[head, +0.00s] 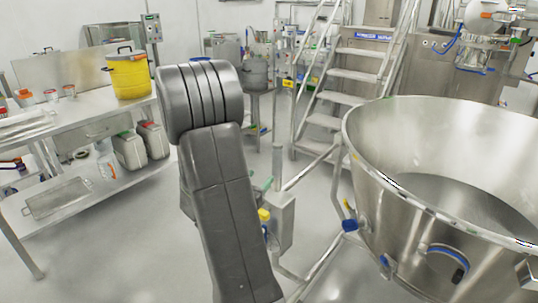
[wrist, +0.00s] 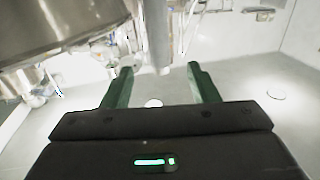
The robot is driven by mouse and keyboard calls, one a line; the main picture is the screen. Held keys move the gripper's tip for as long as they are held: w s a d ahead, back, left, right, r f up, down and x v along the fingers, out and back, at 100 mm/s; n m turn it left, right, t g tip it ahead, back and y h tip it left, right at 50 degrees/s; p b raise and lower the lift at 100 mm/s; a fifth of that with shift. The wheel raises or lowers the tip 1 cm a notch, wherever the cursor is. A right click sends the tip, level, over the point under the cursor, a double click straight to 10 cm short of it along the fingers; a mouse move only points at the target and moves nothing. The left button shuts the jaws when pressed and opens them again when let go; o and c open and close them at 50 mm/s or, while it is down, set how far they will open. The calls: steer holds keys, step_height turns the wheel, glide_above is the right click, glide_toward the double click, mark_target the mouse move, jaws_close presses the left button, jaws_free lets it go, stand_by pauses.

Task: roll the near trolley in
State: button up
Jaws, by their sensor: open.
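A large open steel bowl (head: 400,190) fills the right of the head view, with blue-tipped fittings on its side. A tubular steel frame (head: 325,262) shows beside and below it; I take bowl and frame to be the near trolley, but its wheels are hidden or out of view. In the wrist view my gripper (wrist: 162,86) is open, with nothing between its two green fingers. A pale upright post (wrist: 157,35) shows beyond the gap, apparently not touched. A large shiny steel surface (wrist: 60,28) is at upper left there. My arm hides the gripper in the head view.
A steel bench (head: 75,122) with a yellow drum (head: 129,75) and grey canisters (head: 128,150) stands left. Steel steps (head: 350,78) and machinery (head: 468,65) stand behind. Pale floor (head: 130,240) is clear between bench and my arm.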

mark_target(275, 162)
steer(key=p+x, duration=0.1)
steer(key=x, duration=1.2)
steer(key=shift+d, duration=0.15)
steer(key=shift+w, duration=0.1)
jaws_close()
